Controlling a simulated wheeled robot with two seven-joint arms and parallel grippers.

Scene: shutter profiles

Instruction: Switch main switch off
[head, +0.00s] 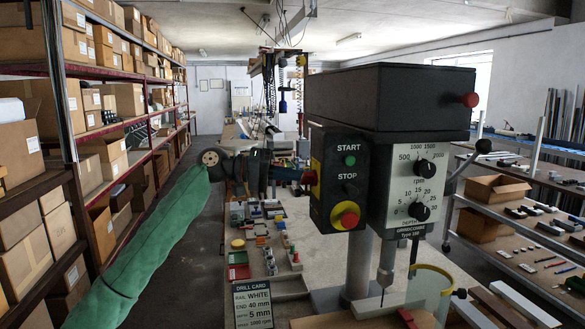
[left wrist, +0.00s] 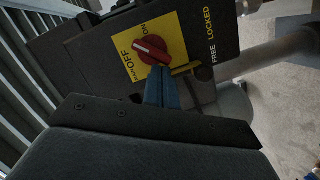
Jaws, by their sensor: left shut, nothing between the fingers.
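The main switch is a red rotary knob (left wrist: 151,50) on a yellow plate (left wrist: 175,30) marked OFF and ON, on the side of a dark box. A white mark shows on the knob; I cannot tell for certain which label it points at. In the head view the red knob (head: 308,177) shows edge-on at the left side of the switch box (head: 337,150). My left gripper (head: 294,174) is shut and empty, level with the knob. In the left wrist view its blue fingertips (left wrist: 160,70) are at the knob's lower edge; contact is unclear. My right gripper is out of view.
The drill head (head: 390,100) stands right of the switch box, whose front has START, STOP and a red button (head: 346,216). Small parts cover the bench below. Shelves (head: 75,130) of boxes stand left.

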